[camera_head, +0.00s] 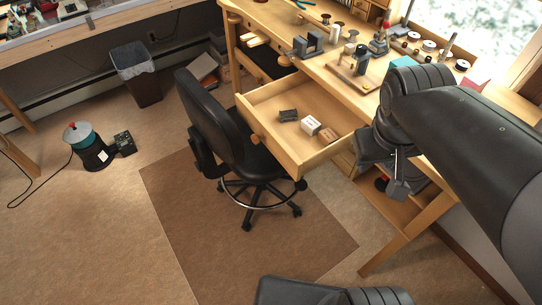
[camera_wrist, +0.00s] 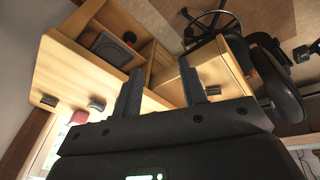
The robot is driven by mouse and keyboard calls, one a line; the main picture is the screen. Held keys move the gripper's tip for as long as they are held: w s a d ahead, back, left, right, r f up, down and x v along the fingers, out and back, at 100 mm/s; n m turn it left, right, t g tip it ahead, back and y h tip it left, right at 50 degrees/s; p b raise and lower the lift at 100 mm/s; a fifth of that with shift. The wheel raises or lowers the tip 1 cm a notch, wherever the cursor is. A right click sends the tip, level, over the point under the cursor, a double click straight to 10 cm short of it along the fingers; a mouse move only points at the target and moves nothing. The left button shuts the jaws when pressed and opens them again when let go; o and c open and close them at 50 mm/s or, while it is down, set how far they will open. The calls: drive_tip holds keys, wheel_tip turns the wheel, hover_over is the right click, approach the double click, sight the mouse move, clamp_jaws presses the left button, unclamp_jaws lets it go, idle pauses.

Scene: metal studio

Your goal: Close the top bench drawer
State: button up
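The top bench drawer (camera_head: 268,100) is a pale wooden box pulled well out from the wooden workbench (camera_head: 322,75) in the head view. A dark block and small boxes (camera_head: 311,125) lie inside it. A round wooden knob (camera_head: 257,139) shows on its front. My gripper (camera_head: 398,190) is just right of the drawer's right front corner, beside the bench. In the wrist view my gripper (camera_wrist: 160,88) has its two dark fingers apart with nothing held between them. A pale wooden panel (camera_wrist: 226,68), seemingly part of the drawer, lies beyond the right finger. I cannot tell whether they touch.
A black swivel chair (camera_head: 216,118) stands close in front of the drawer on a brown mat (camera_head: 190,220). Tools and spools crowd the bench top. An open wooden shelf (camera_wrist: 115,35) shows in the wrist view. Floor left of the mat is mostly clear.

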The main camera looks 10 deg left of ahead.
drive_tip(key=w+a+f+n+g+h, duration=0.1)
drive_tip(key=a+n, duration=0.1)
drive_tip(key=w+a+f+n+g+h, duration=0.1)
drive_tip(key=a+f+n, duration=0.1)
drive_tip(key=w+a+f+n+h, duration=0.2)
drive_tip(key=shift+f+g, duration=0.15)
drive_tip(key=shift+g, duration=0.25)
drive_tip(key=c, duration=0.8)
drive_tip(key=a+f+n+h, duration=0.1)
drive_tip(key=a+n, duration=0.1)
drive_tip(key=a, duration=0.1)
drive_tip(key=w+a+f+n+t+h, duration=0.1)
drive_tip(key=a+f+n+h, duration=0.1)
drive_tip(key=a, duration=0.1)
drive_tip(key=w+a+f+n+h, duration=0.1)
drive_tip(key=a+f+n+h, duration=0.1)
drive_tip(key=a, duration=0.1)
drive_tip(key=shift+w+f+n+t, duration=0.1)
drive_tip(key=shift+f+n+t, duration=0.2)
drive_tip(key=shift+t, duration=0.1)
clamp_jaws()
drive_tip(key=n+t+h, duration=0.3)
drive_tip(key=n+t, duration=0.8)
approach(281, 155)
drive_tip(key=x, duration=0.6)
drive_tip(key=shift+w+d, duration=0.2)
drive_tip(key=shift+d, duration=0.15)
